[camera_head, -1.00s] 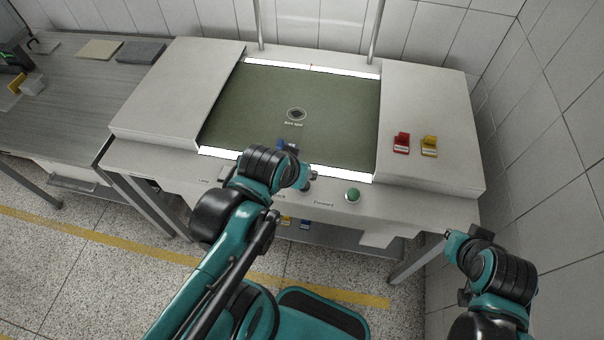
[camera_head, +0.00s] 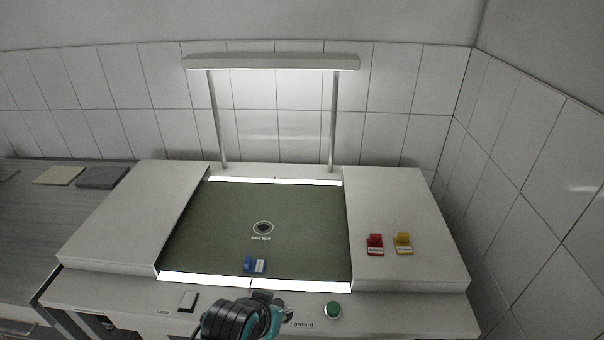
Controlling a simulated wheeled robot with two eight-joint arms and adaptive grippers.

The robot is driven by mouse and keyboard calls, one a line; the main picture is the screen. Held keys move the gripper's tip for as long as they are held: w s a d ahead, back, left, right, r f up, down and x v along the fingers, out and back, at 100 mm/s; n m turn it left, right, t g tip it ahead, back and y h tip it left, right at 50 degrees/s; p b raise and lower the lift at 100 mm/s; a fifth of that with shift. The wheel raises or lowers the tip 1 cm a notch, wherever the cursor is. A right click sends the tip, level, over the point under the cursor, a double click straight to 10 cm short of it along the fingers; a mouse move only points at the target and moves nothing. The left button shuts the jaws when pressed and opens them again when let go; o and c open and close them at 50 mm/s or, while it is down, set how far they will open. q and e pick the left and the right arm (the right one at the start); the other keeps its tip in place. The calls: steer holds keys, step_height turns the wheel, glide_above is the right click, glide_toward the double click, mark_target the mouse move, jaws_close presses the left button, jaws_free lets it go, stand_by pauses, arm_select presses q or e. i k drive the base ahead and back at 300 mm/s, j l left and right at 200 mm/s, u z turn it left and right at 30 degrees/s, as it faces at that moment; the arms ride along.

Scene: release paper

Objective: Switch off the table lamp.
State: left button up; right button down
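The table lamp (camera_head: 270,63) is a long white bar on two posts above the workstation; its underside glows and the wall behind is lit. A pale rocker switch (camera_head: 188,301) sits on the front panel beside the label "Lamp". My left gripper (camera_head: 266,299) is over the front panel, right of the switch and apart from it. Its fingers are small and partly hidden by my wrist, so its opening is unclear. My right gripper is out of view.
A green button (camera_head: 333,310) marked "Forward" is at the right of the panel. Blue and white pieces (camera_head: 254,265) lie on the green mat (camera_head: 200,235). A red holder (camera_head: 375,243) and a yellow holder (camera_head: 403,243) stand on the right white block (camera_head: 410,200).

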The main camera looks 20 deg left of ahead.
mark_target(190, 297)
steer(key=u, duration=1.7)
steer(key=i+j, duration=0.1)
steer(key=i+z, duration=0.05)
